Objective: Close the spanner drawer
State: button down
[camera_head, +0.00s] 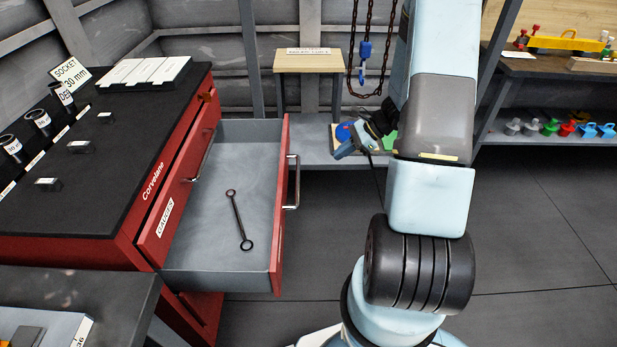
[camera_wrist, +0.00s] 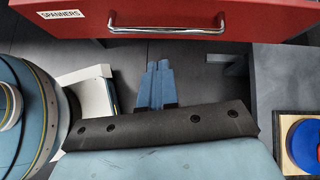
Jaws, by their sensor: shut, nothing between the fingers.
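The spanner drawer (camera_head: 205,262) is pulled well out of the red cabinet in the head view. A dark double-ended spanner (camera_head: 239,220) lies on its grey floor. Its red front (camera_head: 278,235) faces right and carries a metal bar handle (camera_head: 292,182). In the wrist view the front (camera_wrist: 215,12) crosses the top, with a SPANNERS label (camera_wrist: 60,14) and the handle (camera_wrist: 167,28). My gripper (camera_head: 341,152) is to the right of the drawer front and apart from it. In the wrist view its blue fingers (camera_wrist: 158,66) are together and empty, a short gap from the handle.
The GAUGES drawer (camera_head: 166,217) sits above the open drawer. Sockets (camera_head: 40,121) and a white tray (camera_head: 143,71) are on the cabinet top. A low shelf (camera_head: 320,155) and wooden stand (camera_head: 308,62) are behind. A hook on a chain (camera_head: 364,55) hangs near my arm. The floor (camera_head: 330,230) beside the drawer is clear.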

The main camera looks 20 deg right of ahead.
notch_tip(320, 180, down, 5)
jog(key=d+m, duration=0.2)
jog(key=w+a+f, duration=0.3)
jog(key=a+f, duration=0.3)
jog(key=a, duration=0.5)
jog(key=shift+w+t, duration=0.35)
jog(key=shift+t, duration=0.05)
jog(key=shift+a, duration=0.15)
